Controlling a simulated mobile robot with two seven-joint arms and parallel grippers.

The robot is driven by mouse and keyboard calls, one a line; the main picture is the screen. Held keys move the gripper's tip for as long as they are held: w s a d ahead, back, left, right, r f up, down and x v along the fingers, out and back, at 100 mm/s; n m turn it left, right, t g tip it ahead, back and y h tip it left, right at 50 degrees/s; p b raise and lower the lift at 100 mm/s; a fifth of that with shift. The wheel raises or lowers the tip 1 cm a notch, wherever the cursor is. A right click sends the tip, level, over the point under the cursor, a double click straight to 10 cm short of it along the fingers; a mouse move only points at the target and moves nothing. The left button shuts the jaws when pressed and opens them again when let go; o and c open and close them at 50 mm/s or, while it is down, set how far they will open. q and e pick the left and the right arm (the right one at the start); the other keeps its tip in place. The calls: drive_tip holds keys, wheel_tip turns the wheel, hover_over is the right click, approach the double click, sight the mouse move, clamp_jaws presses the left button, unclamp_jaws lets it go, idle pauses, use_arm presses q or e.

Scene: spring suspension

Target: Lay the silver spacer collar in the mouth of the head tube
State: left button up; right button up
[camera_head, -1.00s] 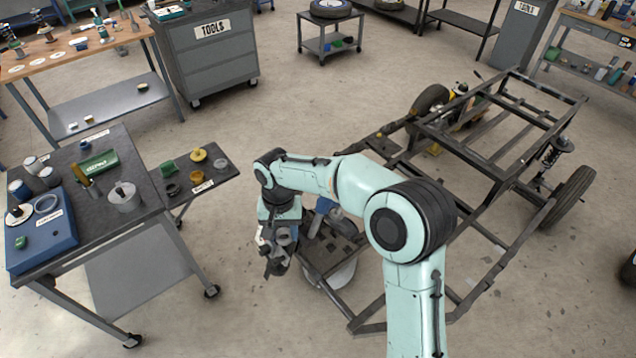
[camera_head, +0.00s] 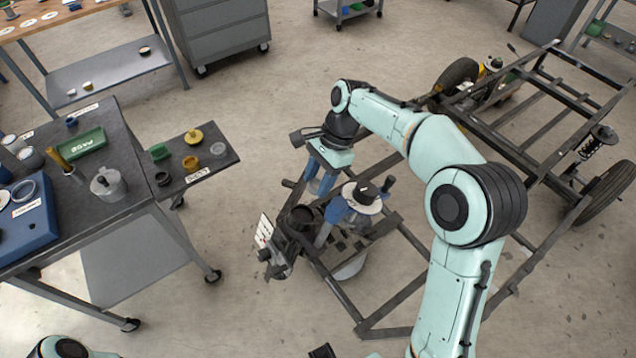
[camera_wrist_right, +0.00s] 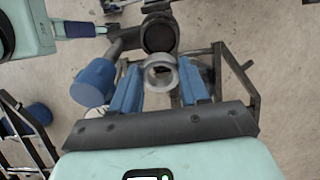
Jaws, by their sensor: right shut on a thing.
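My right gripper (camera_head: 318,182) points down, just beyond the dark round mouth of the head tube (camera_head: 301,217) at the near end of the frame. In the right wrist view its two blue fingers (camera_wrist_right: 158,88) are shut on the silver spacer collar (camera_wrist_right: 160,73), a thick ring. The head tube's dark open mouth (camera_wrist_right: 158,35) shows above the collar there, and the collar is not over it. In the head view the collar is hidden. A teal body with a blue finger, seemingly my left gripper (camera_wrist_right: 80,29), shows at the upper left of the wrist view; its jaws cannot be made out.
A dark cart (camera_head: 100,150) at left carries a green box (camera_head: 82,143), a silver pot (camera_head: 108,184) and a blue tray (camera_head: 28,230). Its side shelf holds small yellow and green parts. The dark frame (camera_head: 400,240) extends to the right. A white card (camera_head: 264,232) stands beside the head tube.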

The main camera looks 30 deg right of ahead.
sight(303, 215)
drive_tip(key=shift+s+a+f+b, duration=0.35)
drive_tip(key=shift+s+f, duration=0.1)
drive_tip(key=shift+f, duration=0.3)
drive_tip(key=shift+a+f, duration=0.15)
drive_tip(key=shift+a, duration=0.05)
drive_tip(key=shift+w+d+f, duration=0.1)
drive_tip(key=shift+w+f, duration=0.25)
drive_tip(key=shift+w, duration=0.15)
drive_tip(key=shift+s+a+f+b, duration=0.3)
drive_tip(key=shift+f+b, duration=0.15)
drive_tip(key=shift+b, duration=0.4)
drive_tip(key=b+x, duration=0.2)
drive_tip(key=b, duration=0.1)
drive_tip(key=shift+w+a+f, duration=0.1)
drive_tip(key=shift+w+f, duration=0.05)
drive_tip(key=shift+f, duration=0.15)
use_arm(q)
wheel_tip(303, 215, down, 7)
drive_tip(key=s, duration=0.1)
drive_tip(key=shift+a+r+b, duration=0.2)
drive_tip(key=shift+a+b, duration=0.1)
drive_tip(key=shift+b, duration=0.05)
use_arm(e)
drive_tip(key=shift+x, duration=1)
use_arm(q)
drive_tip(key=shift+s, duration=0.1)
use_arm(e)
drive_tip(key=o, duration=1.1)
drive_tip(key=shift+o, duration=0.2)
